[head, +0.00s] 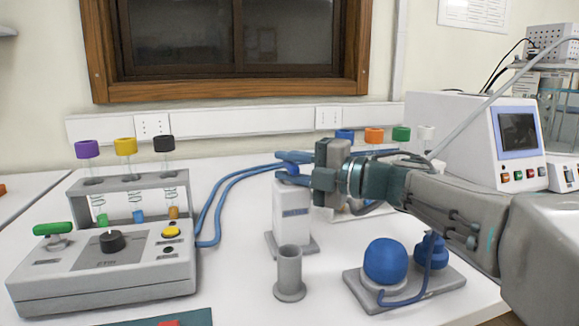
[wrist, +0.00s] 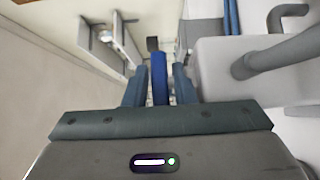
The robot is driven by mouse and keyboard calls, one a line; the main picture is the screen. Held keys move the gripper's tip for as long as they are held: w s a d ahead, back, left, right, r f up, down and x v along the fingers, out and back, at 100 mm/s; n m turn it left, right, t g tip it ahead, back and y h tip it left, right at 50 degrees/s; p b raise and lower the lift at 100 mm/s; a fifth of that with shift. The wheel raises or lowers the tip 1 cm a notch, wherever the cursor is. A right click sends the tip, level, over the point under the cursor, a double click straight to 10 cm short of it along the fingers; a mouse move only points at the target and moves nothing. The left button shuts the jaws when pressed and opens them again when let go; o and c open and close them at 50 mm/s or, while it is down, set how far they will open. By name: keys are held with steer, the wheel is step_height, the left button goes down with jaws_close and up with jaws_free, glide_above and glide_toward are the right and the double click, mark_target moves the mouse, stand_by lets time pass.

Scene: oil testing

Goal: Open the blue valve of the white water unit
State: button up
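The white water unit (head: 291,212) stands upright on a grey base in the middle of the table. My gripper (head: 291,168) is at its top, coming in from the right. In the wrist view, the blue valve (wrist: 159,82) is a narrow upright blue bar between the two blue fingers of my gripper (wrist: 160,84). A thin gap shows on each side of the bar, so the fingers look open around it and not clamped. In the head view, the fingers and wrist largely hide the valve.
Blue hoses (head: 228,187) run left from the unit toward a grey tester (head: 105,265) with capped vials. A grey cylinder cup (head: 289,272) stands in front. A blue round flask (head: 385,261) sits on a base at front right. A white analyser (head: 460,135) stands behind my arm.

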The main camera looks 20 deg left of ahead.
steer(key=p+v, duration=0.1)
steer(key=v, duration=1.2)
steer(key=shift+d+p, duration=0.4)
steer(key=shift+r, duration=0.1)
steer(key=w+d+r+m+t+h+p, duration=0.5)
steer(key=w+d+r+m+t+p, duration=0.15)
steer(key=m+t, duration=0.4)
steer(key=d+m+t+h+p, duration=0.2)
steer(key=d+m+h+p, duration=0.5)
steer(key=d+m+h, duration=0.4)
steer(key=s+d+f+m+g+h+p, duration=0.2)
steer(key=s+f+m+g+h+p, duration=0.1)
steer(key=s+f+m+g+p, duration=0.4)
steer(key=s+a+f+m+g+p, duration=0.1)
steer(key=s+f+m+g+p, duration=0.1)
steer(key=s, duration=0.5)
steer(key=s+a+f+m+g+y+p, duration=0.1)
steer(key=s+a+m+g+p, duration=0.1)
steer(key=s, duration=0.6)
steer(key=m+g, duration=0.1)
steer(key=g, duration=0.1)
steer(key=shift+s+a+f+g, duration=0.2)
steer(key=shift+s+f+g, duration=0.1)
steer(key=shift+f+g, duration=0.1)
